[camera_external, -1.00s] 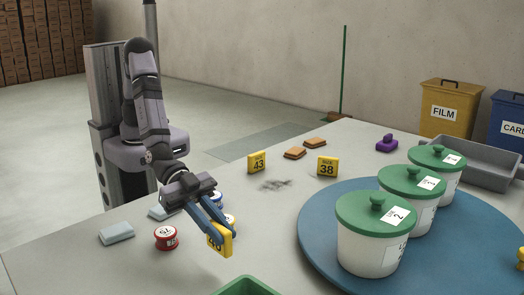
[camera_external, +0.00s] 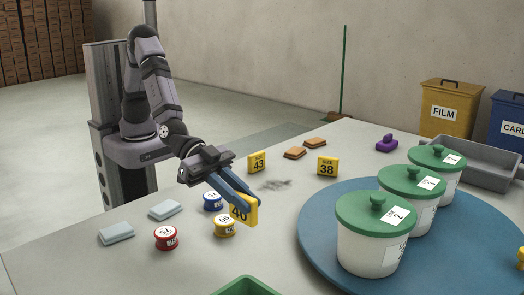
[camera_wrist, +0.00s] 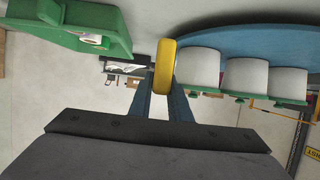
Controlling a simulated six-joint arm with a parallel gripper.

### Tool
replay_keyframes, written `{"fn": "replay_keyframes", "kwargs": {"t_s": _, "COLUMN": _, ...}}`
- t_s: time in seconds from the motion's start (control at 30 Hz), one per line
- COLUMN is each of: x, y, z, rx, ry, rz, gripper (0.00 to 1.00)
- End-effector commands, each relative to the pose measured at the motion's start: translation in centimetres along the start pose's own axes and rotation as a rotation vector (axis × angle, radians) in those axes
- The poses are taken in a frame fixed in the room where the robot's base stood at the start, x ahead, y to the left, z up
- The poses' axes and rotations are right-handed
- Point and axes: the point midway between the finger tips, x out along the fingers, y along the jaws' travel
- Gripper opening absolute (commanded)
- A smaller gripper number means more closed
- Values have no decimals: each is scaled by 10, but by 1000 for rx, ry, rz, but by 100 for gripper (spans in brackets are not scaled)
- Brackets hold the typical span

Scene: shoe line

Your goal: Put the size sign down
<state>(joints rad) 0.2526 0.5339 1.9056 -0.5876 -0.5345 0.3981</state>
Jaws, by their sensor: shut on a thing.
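My gripper (camera_external: 240,203) is shut on the yellow size sign marked 40 (camera_external: 246,211), with its blue fingers on either side of it. The sign is upright and appears to be above the table, near the yellow tin; I cannot tell how high. In the wrist view the sign (camera_wrist: 164,65) shows edge-on as a yellow shape between the fingertips (camera_wrist: 163,85). Two other yellow size signs, 43 (camera_external: 257,162) and 38 (camera_external: 327,166), stand on the table farther back.
A red tin (camera_external: 166,238), a yellow tin (camera_external: 224,226) and a blue tin (camera_external: 212,201) stand left of the sign. A blue round turntable (camera_external: 315,240) with white green-lidded tubs (camera_external: 370,250) is to the right. A green bin (camera_external: 246,286) is at the front. Orange blocks (camera_external: 294,153) lie behind.

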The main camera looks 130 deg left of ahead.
Motion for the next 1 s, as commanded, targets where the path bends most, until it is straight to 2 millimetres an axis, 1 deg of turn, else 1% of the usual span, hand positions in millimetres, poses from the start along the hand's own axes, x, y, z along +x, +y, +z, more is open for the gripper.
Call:
{"fn": "replay_keyframes", "kwargs": {"t_s": 0.03, "x": 3, "y": -22, "z": -4, "rx": -15, "ry": 3, "rz": -34, "gripper": 0}}
{"fn": "replay_keyframes", "kwargs": {"t_s": 0.07, "x": 5, "y": -35, "z": -6, "rx": -23, "ry": 3, "rz": -52, "gripper": 0}}
{"fn": "replay_keyframes", "kwargs": {"t_s": 0.1, "x": 6, "y": -52, "z": -9, "rx": -33, "ry": 3, "rz": -78, "gripper": 0}}
{"fn": "replay_keyframes", "kwargs": {"t_s": 0.17, "x": 8, "y": -81, "z": -13, "rx": -51, "ry": 4, "rz": -121, "gripper": 0}}
{"fn": "replay_keyframes", "kwargs": {"t_s": 0.2, "x": 8, "y": -101, "z": -15, "rx": -63, "ry": 4, "rz": -150, "gripper": 0}}
{"fn": "replay_keyframes", "kwargs": {"t_s": 0.27, "x": 7, "y": -130, "z": -16, "rx": -80, "ry": 4, "rz": -193, "gripper": 0}}
{"fn": "replay_keyframes", "kwargs": {"t_s": 0.3, "x": 6, "y": -150, "z": -17, "rx": -92, "ry": 3, "rz": -222, "gripper": 0}}
{"fn": "replay_keyframes", "kwargs": {"t_s": 0.37, "x": 2, "y": -180, "z": -17, "rx": -110, "ry": 3, "rz": -266, "gripper": 0}}
{"fn": "replay_keyframes", "kwargs": {"t_s": 0.4, "x": -1, "y": -199, "z": -17, "rx": -122, "ry": 2, "rz": -296, "gripper": 0}}
{"fn": "replay_keyframes", "kwargs": {"t_s": 0.47, "x": -7, "y": -228, "z": -15, "rx": -141, "ry": 2, "rz": -341, "gripper": 0}}
{"fn": "replay_keyframes", "kwargs": {"t_s": 0.5, "x": -12, "y": -246, "z": -14, "rx": -154, "ry": 2, "rz": -371, "gripper": 0}}
{"fn": "replay_keyframes", "kwargs": {"t_s": 0.57, "x": -20, "y": -274, "z": -11, "rx": -172, "ry": 2, "rz": -417, "gripper": 0}}
{"fn": "replay_keyframes", "kwargs": {"t_s": 0.6, "x": -25, "y": -290, "z": -8, "rx": -184, "ry": 2, "rz": -446, "gripper": 0}}
{"fn": "replay_keyframes", "kwargs": {"t_s": 0.7, "x": -40, "y": -327, "z": -2, "rx": -213, "ry": 2, "rz": -515, "gripper": 0}}
{"fn": "replay_keyframes", "kwargs": {"t_s": 0.8, "x": -55, "y": -356, "z": 6, "rx": -236, "ry": 0, "rz": -573, "gripper": 0}}
{"fn": "replay_keyframes", "kwargs": {"t_s": 0.9, "x": -69, "y": -376, "z": 14, "rx": -256, "ry": 1, "rz": -620, "gripper": 0}}
{"fn": "replay_keyframes", "kwargs": {"t_s": 1.0, "x": -78, "y": -378, "z": 28, "rx": -267, "ry": -3, "rz": -651, "gripper": 0}}
